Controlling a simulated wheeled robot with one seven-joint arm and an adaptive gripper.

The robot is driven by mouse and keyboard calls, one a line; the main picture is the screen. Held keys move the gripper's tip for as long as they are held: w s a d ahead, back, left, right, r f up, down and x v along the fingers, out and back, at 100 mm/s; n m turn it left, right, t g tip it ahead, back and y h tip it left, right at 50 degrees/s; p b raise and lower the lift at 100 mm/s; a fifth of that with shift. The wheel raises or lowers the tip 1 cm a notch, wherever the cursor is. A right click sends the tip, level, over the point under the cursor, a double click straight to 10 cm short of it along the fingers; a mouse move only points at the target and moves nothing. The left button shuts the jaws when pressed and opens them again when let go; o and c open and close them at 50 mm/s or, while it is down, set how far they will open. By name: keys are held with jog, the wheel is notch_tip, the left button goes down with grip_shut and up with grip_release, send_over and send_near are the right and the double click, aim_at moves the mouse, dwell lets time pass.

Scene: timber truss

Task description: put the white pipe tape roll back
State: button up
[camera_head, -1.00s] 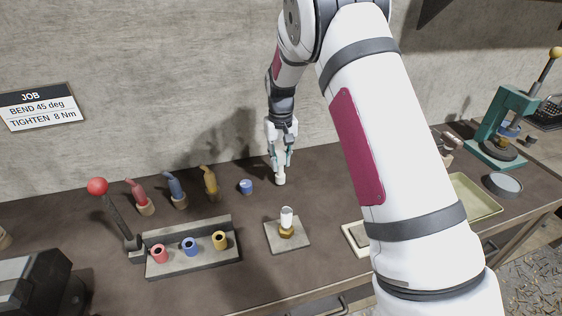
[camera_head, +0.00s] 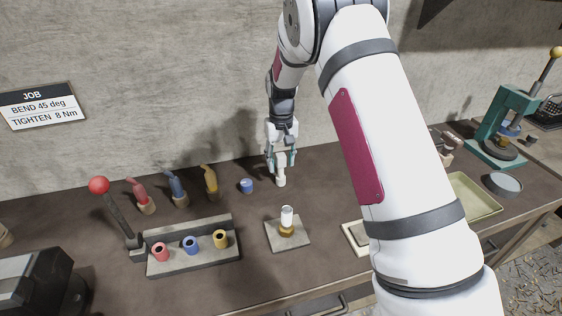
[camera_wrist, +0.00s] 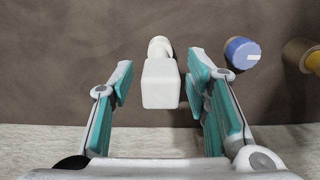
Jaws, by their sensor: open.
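A white piece, which I take for the pipe tape roll (camera_head: 281,181), stands on the dark bench near the wall. It has a blocky upper part and a narrower rounded lower part. In the wrist view the white piece (camera_wrist: 160,83) is between my fingers, with a gap on each side. My gripper (camera_head: 281,163) points down around its upper part, open and not holding it. The wrist view shows both teal-padded fingers of my gripper (camera_wrist: 160,92) spread apart.
A blue roll (camera_head: 246,186) stands just left. Red, blue and yellow-handled tools stand further left, behind a rack (camera_head: 192,264) of coloured sleeves. A pad (camera_head: 300,238) in front bears a brass fitting (camera_head: 286,230) with a white top. My arm hides part of the bench's right side.

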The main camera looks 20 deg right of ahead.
notch_tip(320, 180, up, 10)
jog(key=shift+w+r+b, duration=0.1)
jog(key=shift+r+b, duration=0.1)
jog(key=shift+b, duration=0.65)
jog(key=s+r+t, duration=0.3)
jog(key=s+r, duration=1.2)
jog(key=s, duration=0.2)
jog(key=s+f+t, duration=0.1)
jog(key=s+t, duration=0.1)
jog(key=s, duration=1.6)
jog(key=shift+s+f, duration=0.25)
jog(key=shift+f, duration=0.1)
